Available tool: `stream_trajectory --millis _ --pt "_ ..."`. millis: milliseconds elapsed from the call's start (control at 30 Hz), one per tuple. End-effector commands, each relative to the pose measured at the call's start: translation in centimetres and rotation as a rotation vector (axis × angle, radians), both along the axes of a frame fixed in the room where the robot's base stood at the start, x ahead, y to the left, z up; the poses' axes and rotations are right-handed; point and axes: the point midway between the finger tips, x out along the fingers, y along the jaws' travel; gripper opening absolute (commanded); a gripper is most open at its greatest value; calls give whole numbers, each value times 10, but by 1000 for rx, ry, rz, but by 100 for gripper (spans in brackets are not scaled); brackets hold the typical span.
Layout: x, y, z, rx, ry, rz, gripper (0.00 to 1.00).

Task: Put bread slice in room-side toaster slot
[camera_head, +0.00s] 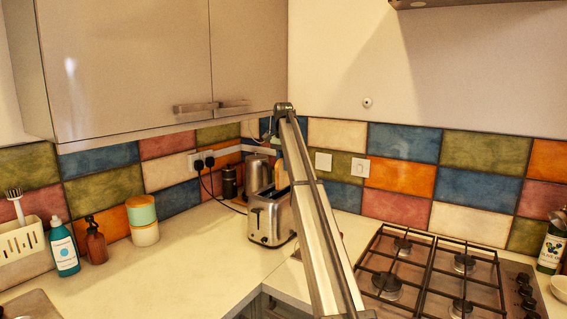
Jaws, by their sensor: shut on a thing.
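The toaster (268,219) is a shiny metal one on the counter near the corner. My arm crosses in front of its right side, so its slots are mostly hidden. A small pale tan piece (281,174) shows just above the toaster, beside the left edge of my arm. It may be the bread slice, but it is too small and too covered to be sure. My arm rises from the bottom to a joint above the toaster. My gripper is hidden behind the arm, so its fingers and hold do not show.
A metal kettle (257,174) and a dark canister (229,182) stand behind the toaster, near plugged cables. Bottles and a two-tone canister (143,221) line the left wall. A gas hob (435,275) lies right. Wall cupboards (130,65) overhang the left counter. The front-left counter (180,270) is clear.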

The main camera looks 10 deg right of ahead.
Motion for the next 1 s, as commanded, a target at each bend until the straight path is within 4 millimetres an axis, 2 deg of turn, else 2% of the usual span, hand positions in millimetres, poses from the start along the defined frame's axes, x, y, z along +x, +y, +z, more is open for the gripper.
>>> stream_trajectory --millis 1000 --pt "0 0 -65 0 0 0 12"
